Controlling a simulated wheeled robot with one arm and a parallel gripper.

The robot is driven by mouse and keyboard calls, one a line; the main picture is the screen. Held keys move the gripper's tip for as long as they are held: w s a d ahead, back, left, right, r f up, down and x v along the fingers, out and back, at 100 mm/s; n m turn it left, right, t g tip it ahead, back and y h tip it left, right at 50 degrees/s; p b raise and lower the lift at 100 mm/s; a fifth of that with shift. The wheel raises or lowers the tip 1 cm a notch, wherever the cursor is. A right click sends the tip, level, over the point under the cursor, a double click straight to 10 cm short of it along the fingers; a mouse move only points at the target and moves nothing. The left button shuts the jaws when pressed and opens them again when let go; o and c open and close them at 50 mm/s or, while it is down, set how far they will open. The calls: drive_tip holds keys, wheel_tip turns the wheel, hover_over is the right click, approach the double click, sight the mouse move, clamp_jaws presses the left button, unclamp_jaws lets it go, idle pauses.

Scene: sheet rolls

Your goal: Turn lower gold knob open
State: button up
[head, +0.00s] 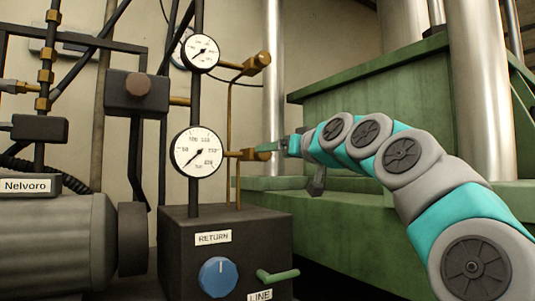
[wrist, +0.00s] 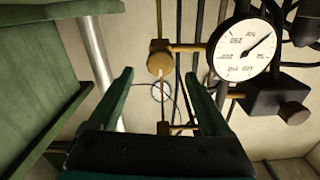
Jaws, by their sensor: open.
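The lower gold knob (head: 249,154) sits at the end of a short brass pipe to the right of the lower gauge (head: 198,152). In the wrist view, which looks upside down, the lower knob (wrist: 160,58) appears in line with the gap between my fingers, around or just past their tips. My gripper (head: 271,147) is open at the knob's right side and comes in from the right. In the wrist view, my gripper (wrist: 160,75) has a finger on each side of the gap. I cannot tell whether either finger touches the knob. One finger partly hides the knob's right side in the head view.
An upper gold knob (head: 262,59) and upper gauge (head: 203,53) are above. A dark box with a brown knob (head: 138,85) is left. Below are a blue dial (head: 217,277) and green lever (head: 278,275). A green press (head: 375,95) stands behind my arm.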

sight(261, 154)
drive_tip(key=shift+p+x, duration=0.55)
drive_tip(key=shift+x, duration=2.6)
drive_tip(key=shift+a, duration=0.1)
clamp_jaws()
